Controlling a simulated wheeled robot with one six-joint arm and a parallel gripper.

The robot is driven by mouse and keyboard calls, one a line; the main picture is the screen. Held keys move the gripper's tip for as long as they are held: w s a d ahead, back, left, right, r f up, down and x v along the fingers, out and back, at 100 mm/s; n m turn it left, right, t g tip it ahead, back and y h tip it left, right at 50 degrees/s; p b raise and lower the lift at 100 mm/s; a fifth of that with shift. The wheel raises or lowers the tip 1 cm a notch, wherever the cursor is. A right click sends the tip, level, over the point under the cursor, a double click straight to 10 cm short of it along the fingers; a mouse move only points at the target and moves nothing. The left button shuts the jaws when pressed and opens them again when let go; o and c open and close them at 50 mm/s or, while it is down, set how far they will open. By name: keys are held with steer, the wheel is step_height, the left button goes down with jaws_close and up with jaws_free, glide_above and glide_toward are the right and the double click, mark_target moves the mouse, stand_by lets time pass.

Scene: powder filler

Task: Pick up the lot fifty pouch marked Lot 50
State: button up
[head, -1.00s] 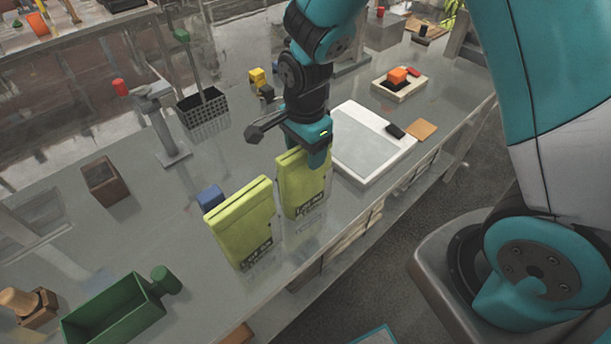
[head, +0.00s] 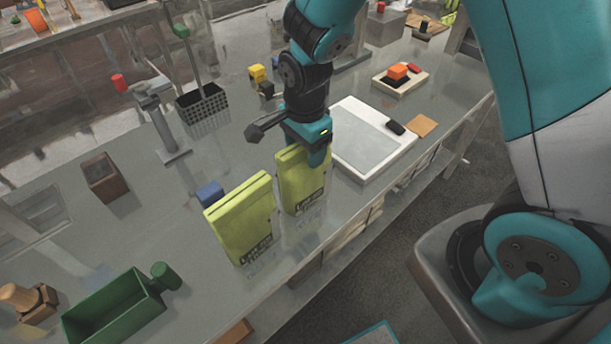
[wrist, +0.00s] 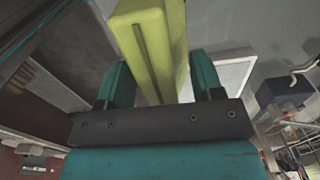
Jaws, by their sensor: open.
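Two yellow-green pouches stand upright side by side on the grey bench in the head view: a left pouch (head: 240,222) and a right pouch (head: 302,182). Both have dark printed labels low on the front; the lettering is too blurred to tell the lot numbers apart. My gripper (head: 318,156) is at the top of the right pouch, pointing down, and hides part of its upper edge. In the wrist view my gripper (wrist: 160,74) is open, with one finger on each side of a pouch (wrist: 153,45). I cannot tell whether the fingers touch it.
A white-framed flat tray or scale (head: 365,140) lies just beyond the right pouch. A blue block (head: 210,194) sits behind the left pouch. A green open box (head: 115,305) stands at front left. The bench's front edge runs close to both pouches.

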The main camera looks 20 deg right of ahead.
steer(key=c, duration=1.1)
steer(key=shift+r, duration=0.1)
